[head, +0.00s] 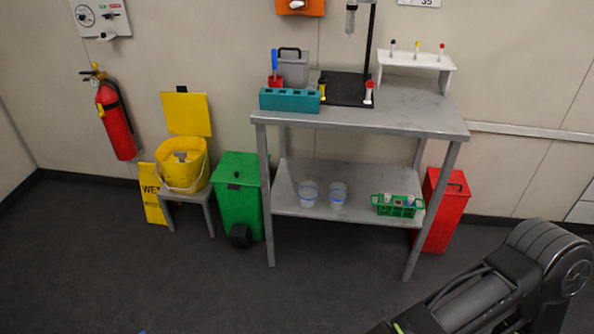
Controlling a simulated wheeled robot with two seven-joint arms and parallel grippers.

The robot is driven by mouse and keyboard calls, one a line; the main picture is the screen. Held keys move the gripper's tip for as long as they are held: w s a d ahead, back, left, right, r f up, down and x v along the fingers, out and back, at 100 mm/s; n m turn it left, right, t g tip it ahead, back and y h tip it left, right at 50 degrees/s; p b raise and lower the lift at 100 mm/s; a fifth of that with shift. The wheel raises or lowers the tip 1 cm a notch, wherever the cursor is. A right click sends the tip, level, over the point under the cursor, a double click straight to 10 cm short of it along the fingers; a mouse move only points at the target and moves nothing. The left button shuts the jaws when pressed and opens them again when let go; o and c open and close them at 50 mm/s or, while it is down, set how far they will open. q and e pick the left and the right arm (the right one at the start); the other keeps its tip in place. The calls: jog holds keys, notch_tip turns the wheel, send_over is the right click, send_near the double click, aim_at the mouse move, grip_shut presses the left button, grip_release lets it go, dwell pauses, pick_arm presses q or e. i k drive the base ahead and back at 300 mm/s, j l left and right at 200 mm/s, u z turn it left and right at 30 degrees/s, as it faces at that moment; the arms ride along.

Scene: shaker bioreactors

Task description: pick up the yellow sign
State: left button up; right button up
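The yellow sign (152,194) stands on the floor by the back wall, at the left of the head view. It shows the dark letters "WE"; its right part is hidden behind a small grey stool and the yellow bucket on it. It looks upright, leaning slightly. Neither gripper is in view. Part of my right arm shows at the lower right, far from the sign, and its gripper end is outside the picture.
The grey stool (187,196) with a yellow bucket (182,168) stands right beside the sign. A green bin (237,190), a grey table (400,108) and a red bin (446,205) stand further right. A fire extinguisher (114,120) hangs on the wall. The floor in front is clear.

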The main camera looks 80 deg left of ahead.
aim_at(150, 184)
jog(key=u, duration=3.85)
jog(key=i+j+u, duration=0.1)
jog(key=i+u, duration=0.25)
jog(key=i, duration=0.65)
jog(key=i+l+u, duration=0.15)
jog(key=i+u, duration=0.15)
jog(key=i, duration=0.65)
jog(key=i+u, duration=0.25)
jog(key=i, duration=1.8)
jog(key=i+z, duration=0.3)
jog(key=i, duration=0.15)
jog(key=i+j+z, duration=0.25)
jog(key=i, duration=0.2)
jog(key=i+z, duration=0.15)
jog(key=z, duration=0.4)
jog(key=i+j+z, duration=0.1)
jog(key=z, duration=0.45)
jog(key=i+j+z, duration=0.1)
jog(key=z, duration=0.45)
jog(key=j+z, duration=0.3)
jog(key=z, duration=0.25)
jog(key=j+z, duration=0.2)
jog(key=z, duration=0.35)
jog(key=j+z, duration=0.25)
jog(key=z, duration=0.3)
jog(key=j+z, duration=0.2)
jog(key=z, duration=0.35)
jog(key=k+j+z, duration=0.1)
jog(key=z, duration=0.4)
